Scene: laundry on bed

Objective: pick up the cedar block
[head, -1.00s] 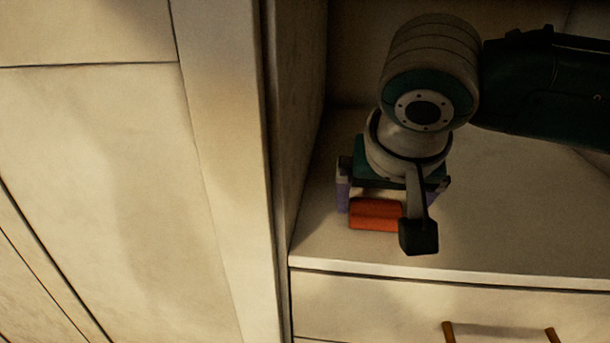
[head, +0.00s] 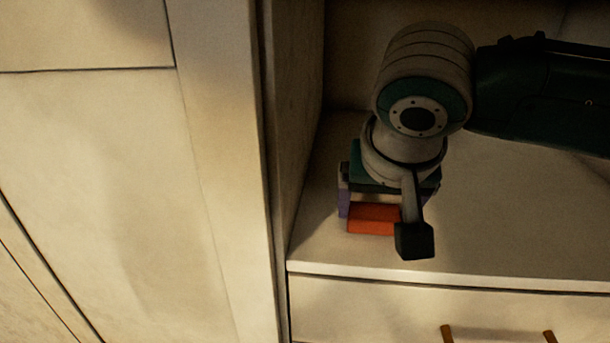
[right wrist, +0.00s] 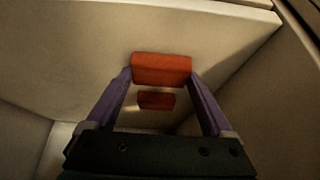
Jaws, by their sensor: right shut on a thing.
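The cedar block (head: 372,219) appears as an orange-red block on the pale shelf in the head view, near the shelf's front left. In the right wrist view the block (right wrist: 161,69) lies between the tips of my right gripper's purple fingers. My right gripper (right wrist: 160,76) is shut on it, with a finger against each end. In the head view the right gripper (head: 385,200) points down over the block; its dark front part hides the block's right end. I cannot tell whether the block touches the shelf. My left gripper is not in view.
A smaller dark red patch (right wrist: 156,100) shows below the block in the right wrist view; I cannot tell what it is. An upright panel (head: 296,120) stands close on the left. The shelf (head: 500,220) is clear to the right, above a drawer with a handle (head: 497,332).

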